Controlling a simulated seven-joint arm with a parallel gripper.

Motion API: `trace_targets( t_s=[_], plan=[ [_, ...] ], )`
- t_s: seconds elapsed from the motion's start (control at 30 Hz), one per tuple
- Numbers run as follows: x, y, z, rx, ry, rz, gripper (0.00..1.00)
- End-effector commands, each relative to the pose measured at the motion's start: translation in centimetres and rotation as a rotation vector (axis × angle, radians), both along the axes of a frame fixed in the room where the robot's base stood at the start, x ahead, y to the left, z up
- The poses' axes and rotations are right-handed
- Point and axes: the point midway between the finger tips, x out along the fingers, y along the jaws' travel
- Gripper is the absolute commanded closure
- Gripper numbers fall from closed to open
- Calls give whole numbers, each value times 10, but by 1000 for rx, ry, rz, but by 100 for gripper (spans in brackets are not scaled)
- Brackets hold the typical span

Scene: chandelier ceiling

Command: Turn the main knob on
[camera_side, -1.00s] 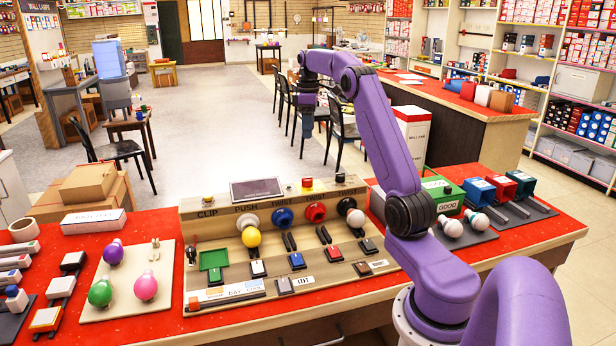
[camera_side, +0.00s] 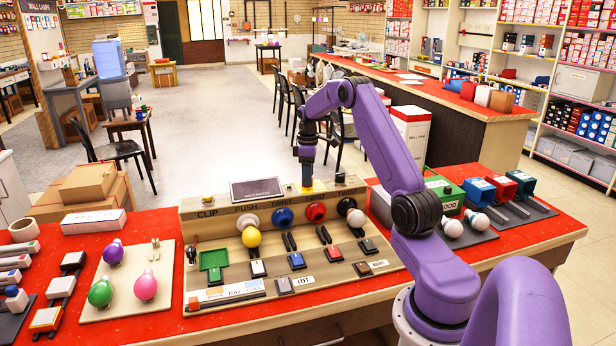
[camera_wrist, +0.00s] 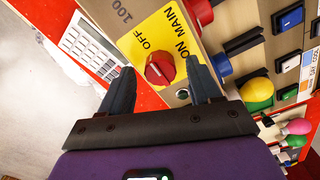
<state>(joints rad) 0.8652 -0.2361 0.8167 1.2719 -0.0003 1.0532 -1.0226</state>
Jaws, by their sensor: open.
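The main knob (camera_wrist: 160,68) is a round red knob on a yellow plate (camera_wrist: 148,35) marked OFF, ON and MAIN, in the wrist view. Its ridge points roughly toward the OFF lettering, though the exact setting is hard to read. My gripper (camera_wrist: 163,80) is open, with one dark finger on each side of the knob, apart from it. In the side view my gripper (camera_side: 306,178) points down at the back edge of the wooden test panel (camera_side: 222,212), hiding the knob; a bit of yellow shows beside it.
Red, blue and white sockets (camera_side: 315,211) and a yellow bulb (camera_side: 251,237) stand on the panel close to my gripper. A keypad-like white device (camera_wrist: 88,47) lies beside the plate. Loose bulbs (camera_side: 146,286) sit on a board at left. Black chairs stand behind the counter.

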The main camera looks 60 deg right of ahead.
Motion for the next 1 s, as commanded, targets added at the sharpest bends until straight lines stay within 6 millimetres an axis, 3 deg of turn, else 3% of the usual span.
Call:
trace_targets(
  t_s=[0.43,0.6,1.0],
  plan=[
    [0,0,-10,0,0,-1,37],
    [0,0,-9,0,0,-1,92],
    [0,0,-9,0,0,-56,93]
  ],
)
